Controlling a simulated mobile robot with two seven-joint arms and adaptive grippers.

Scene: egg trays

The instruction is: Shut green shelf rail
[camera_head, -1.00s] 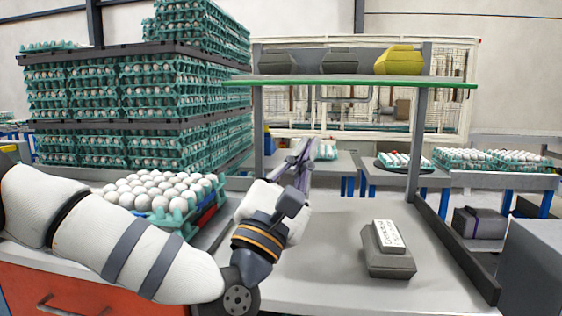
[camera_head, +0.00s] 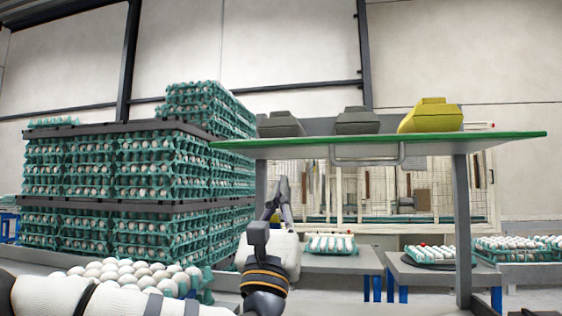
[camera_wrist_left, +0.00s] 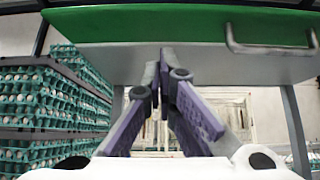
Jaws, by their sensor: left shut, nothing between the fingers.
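The green shelf rail (camera_head: 480,141) is the long green front edge of a raised grey shelf, with a metal bar handle (camera_head: 368,162) hanging below it. In the left wrist view the green rail (camera_wrist_left: 190,24) spans the top, and the handle (camera_wrist_left: 272,47) is at right. My left gripper (camera_head: 281,186) is shut and empty, pointing up below the rail, left of the handle. In the left wrist view its fingertips (camera_wrist_left: 164,55) overlap the shelf's grey underside; I cannot tell whether they touch it. My right gripper is not in view.
Two dark boxes, one of them here (camera_head: 358,120), and a yellow box (camera_head: 432,115) sit on the shelf. Tall stacks of egg trays (camera_head: 130,180) stand at left. An egg tray (camera_head: 205,282) lies low at left. A grey post (camera_head: 462,230) supports the shelf at right.

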